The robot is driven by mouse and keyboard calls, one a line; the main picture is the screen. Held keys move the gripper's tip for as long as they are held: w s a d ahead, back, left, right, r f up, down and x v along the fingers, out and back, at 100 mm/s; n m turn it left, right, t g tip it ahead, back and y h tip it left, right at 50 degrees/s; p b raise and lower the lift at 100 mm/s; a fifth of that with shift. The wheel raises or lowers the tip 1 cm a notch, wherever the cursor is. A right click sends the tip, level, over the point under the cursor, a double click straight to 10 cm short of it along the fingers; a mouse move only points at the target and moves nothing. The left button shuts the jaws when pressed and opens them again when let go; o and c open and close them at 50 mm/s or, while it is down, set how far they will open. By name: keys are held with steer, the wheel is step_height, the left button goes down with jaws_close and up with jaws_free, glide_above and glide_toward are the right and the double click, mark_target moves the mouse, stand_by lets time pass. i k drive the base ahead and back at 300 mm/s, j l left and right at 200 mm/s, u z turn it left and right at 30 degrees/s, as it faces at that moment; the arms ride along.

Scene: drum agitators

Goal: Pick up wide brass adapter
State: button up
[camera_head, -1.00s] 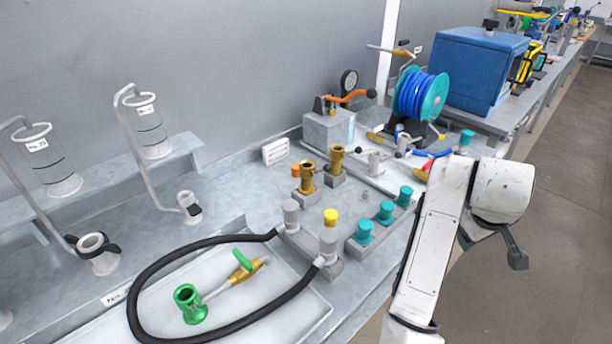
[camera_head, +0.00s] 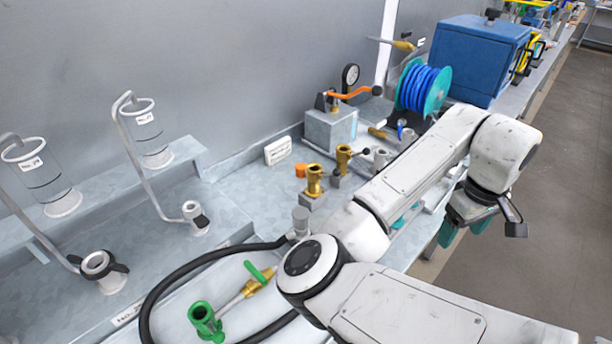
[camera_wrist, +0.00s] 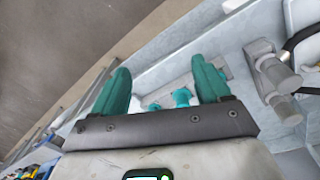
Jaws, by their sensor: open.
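Two upright brass adapters stand on small grey blocks on the bench in the head view, a nearer one (camera_head: 314,181) and a farther one (camera_head: 344,158). I cannot tell for certain which is the wide one; the nearer looks slightly larger. My gripper (camera_head: 464,228) is open and empty, to the right of both adapters, out past the bench's front edge. Its teal fingers point down. In the wrist view my gripper (camera_wrist: 158,75) shows its two fingers apart; neither brass adapter is clearly visible there.
Teal fittings (camera_wrist: 182,97) stand on the bench, seen between my fingers. Grey fittings (camera_wrist: 270,75) are at right in the wrist view. A grey box with gauge (camera_head: 331,127), a blue hose reel (camera_head: 424,88) and an orange piece (camera_head: 300,170) surround the adapters. My arm covers the bench's front middle.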

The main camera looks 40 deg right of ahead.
mark_target(314, 170)
steer(key=i+j, duration=0.15)
steer(key=i, duration=0.5)
steer(key=i+j, duration=0.1)
steer(key=i, duration=0.5)
